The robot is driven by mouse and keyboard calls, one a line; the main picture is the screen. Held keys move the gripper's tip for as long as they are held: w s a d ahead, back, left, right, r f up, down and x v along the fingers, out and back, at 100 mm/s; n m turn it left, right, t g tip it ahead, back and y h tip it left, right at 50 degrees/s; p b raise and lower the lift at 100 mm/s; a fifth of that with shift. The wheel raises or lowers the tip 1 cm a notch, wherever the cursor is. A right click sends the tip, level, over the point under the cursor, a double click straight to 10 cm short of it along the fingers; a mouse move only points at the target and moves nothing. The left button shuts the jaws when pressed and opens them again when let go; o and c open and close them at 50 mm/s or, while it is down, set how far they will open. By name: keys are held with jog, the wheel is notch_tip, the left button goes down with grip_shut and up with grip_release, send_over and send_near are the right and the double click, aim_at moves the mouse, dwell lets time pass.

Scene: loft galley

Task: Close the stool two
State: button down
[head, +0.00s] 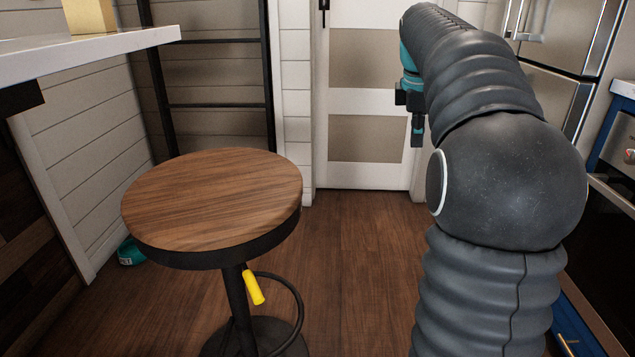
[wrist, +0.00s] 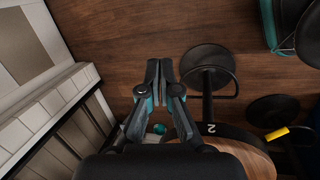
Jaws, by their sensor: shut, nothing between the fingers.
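A round stool (head: 215,200) with a wooden seat and black rim stands at left of centre in the head view, upright on a black post and round base. A yellow lever (head: 254,287) hangs under its seat; no number shows on this side. In the wrist view, a stool rim marked "2" (wrist: 212,129) shows with its wooden seat (wrist: 247,158), post and black base (wrist: 208,57). I cannot tell for certain that both views show the same stool. My gripper (head: 417,138), also in the wrist view (wrist: 160,68), is shut and empty, pointing down, apart from the stool.
Another black base (wrist: 272,110) and a yellow lever (wrist: 277,133) lie right in the wrist view. A white counter (head: 90,50) overhangs at left. A teal object (head: 131,252) lies on the floor behind the stool. Floor before the white door (head: 366,100) is clear.

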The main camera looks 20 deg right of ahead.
jog(key=w+a+f+m+t+y, duration=0.1)
jog(key=w+a+f+m+y, duration=0.1)
jog(key=a, duration=0.5)
jog(key=w+a+f+m+y+b, duration=0.1)
jog(key=w+a+f+m+y, duration=0.1)
jog(key=a, duration=0.5)
jog(key=w+a+f+m+t+y+b, duration=0.1)
jog(key=w+a+f+m+y, duration=0.2)
jog(key=a+f+m, duration=0.3)
jog(key=shift+a+m+t+y, duration=0.3)
jog(key=shift+a+m+y, duration=0.2)
jog(key=shift+a+m, duration=0.1)
jog(key=shift+r, duration=0.1)
